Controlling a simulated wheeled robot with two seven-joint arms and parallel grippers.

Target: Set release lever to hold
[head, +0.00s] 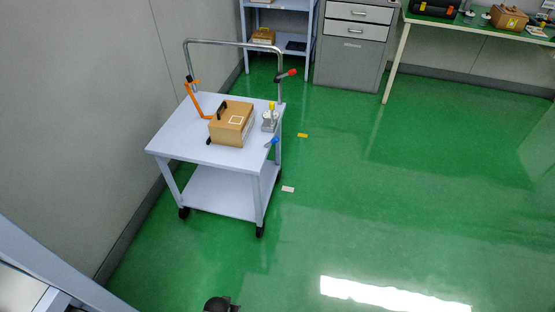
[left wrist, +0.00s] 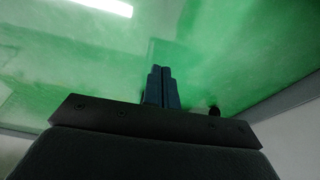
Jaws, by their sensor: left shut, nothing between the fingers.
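A light grey cart (head: 181,136) stands on the green floor left of centre in the head view. A lever with a red grip (head: 286,75) sticks out to the right from its tubular handle frame (head: 235,43). A small metal fixture with a yellow knob (head: 271,106) stands at the right of the cart top, and a blue-knobbed part (head: 275,140) sits at its right edge. I cannot tell which is the release lever, nor read any hold mark. My left gripper (left wrist: 162,70) is shut and empty over bare floor in the left wrist view, far from any lever.
A cardboard box (head: 226,133) and an orange bracket (head: 196,103) are on the cart. A shelf (head: 247,38), a grey drawer cabinet (head: 347,62) and a green-topped table (head: 460,27) line the back.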

